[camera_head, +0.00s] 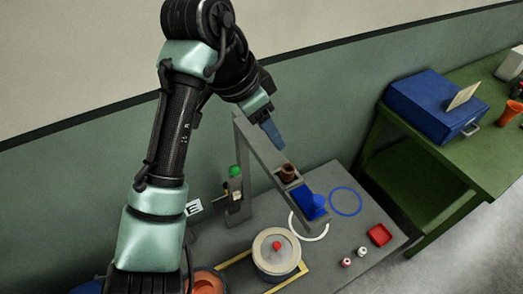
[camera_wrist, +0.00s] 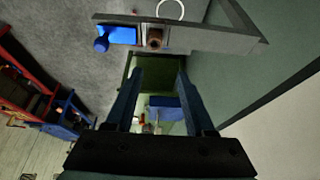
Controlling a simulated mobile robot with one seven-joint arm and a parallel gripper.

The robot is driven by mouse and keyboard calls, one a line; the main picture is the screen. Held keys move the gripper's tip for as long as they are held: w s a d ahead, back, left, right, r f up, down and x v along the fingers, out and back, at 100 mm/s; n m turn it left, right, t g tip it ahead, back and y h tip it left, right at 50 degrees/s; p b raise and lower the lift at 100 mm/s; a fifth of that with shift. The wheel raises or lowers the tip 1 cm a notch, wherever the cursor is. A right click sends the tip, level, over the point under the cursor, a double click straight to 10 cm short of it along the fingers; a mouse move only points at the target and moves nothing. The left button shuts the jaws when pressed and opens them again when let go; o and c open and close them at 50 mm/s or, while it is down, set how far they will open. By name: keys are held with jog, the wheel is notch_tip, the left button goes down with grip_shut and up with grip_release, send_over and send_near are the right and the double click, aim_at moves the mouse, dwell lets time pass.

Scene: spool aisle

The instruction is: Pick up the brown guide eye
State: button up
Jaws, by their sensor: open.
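The brown guide eye (camera_head: 287,173) sits on top of a grey beam (camera_head: 262,150), between the beam's upper part and a blue piece. It also shows in the wrist view (camera_wrist: 154,38), beyond my fingertips and slightly left of the middle. My gripper (camera_head: 272,135) is above and a little left of the guide eye in the head view, apart from it. In the wrist view my two blue fingers (camera_wrist: 160,76) are spread with nothing held between them.
A blue block with a knob (camera_head: 312,200) is beside the guide eye. Below are a grey bench (camera_head: 345,262), a round spool (camera_head: 277,252), a blue ring (camera_head: 346,201) and a red tray (camera_head: 380,235). A green table (camera_head: 455,150) carries a blue box (camera_head: 432,102).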

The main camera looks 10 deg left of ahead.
jog(key=b, duration=0.2)
send_near(287, 169)
jog(key=w+d+f, duration=0.1)
jog(key=shift+p+x, duration=0.85)
jog(key=shift+x, duration=0.3)
jog(key=p+x, duration=0.2)
jog(key=x, duration=0.1)
jog(key=p+x, duration=0.1)
jog(key=shift+s+f, duration=0.2)
jog(key=shift+f, duration=0.2)
jog(key=shift+w+f, duration=0.1)
jog(key=shift+f, duration=0.3)
grip_shut()
